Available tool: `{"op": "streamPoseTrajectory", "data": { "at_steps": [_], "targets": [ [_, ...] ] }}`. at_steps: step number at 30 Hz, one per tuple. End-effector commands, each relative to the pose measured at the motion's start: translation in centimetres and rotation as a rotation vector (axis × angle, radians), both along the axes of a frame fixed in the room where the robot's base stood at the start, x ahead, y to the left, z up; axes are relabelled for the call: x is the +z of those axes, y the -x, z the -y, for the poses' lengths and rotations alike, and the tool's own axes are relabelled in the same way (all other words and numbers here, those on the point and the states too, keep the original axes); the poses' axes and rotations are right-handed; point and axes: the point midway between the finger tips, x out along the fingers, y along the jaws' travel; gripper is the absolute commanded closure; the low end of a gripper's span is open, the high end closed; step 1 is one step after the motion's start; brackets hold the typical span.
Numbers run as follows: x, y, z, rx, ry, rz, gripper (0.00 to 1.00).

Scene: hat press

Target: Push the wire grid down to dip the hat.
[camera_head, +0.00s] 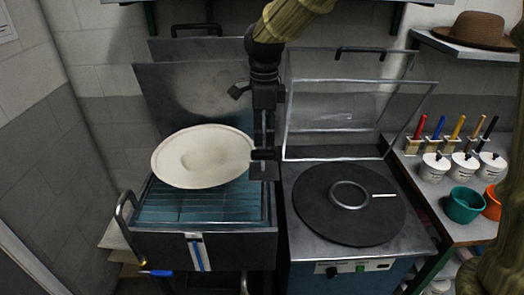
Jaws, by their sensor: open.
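A cream felt hat (195,170) with a wide flat brim lies over the back of an open tank (205,246) at left. The wire grid (205,212) shows as thin lines in the blue-tinted tank, in front of the hat; the hat hides its back part. I cannot tell whether the hat touches the grid. My gripper (264,165) is open and points down at the hat's right edge, above the tank's right side. It overlaps the brim's edge in the picture; contact cannot be told.
The tank's lid (195,95) stands raised behind it. A curved metal handle (122,215) sticks out at the tank's left. At right is a press with a round dark plate (345,222) and raised clear cover (350,100). A side table (435,205) holds pots and brushes.

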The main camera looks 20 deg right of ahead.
Motion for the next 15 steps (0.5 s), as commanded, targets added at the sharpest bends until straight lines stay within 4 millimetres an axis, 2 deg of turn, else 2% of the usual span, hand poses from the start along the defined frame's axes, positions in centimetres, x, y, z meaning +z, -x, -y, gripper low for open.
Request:
{"op": "streamPoseTrajectory", "data": {
  "at_steps": [6, 15],
  "targets": [
    [-3.5, -0.2, -0.1, 0.003, -0.001, -0.006, 0.57],
    [-6.7, -0.2, -0.1, 0.002, -0.001, -0.004, 0.57]
  ]
}}
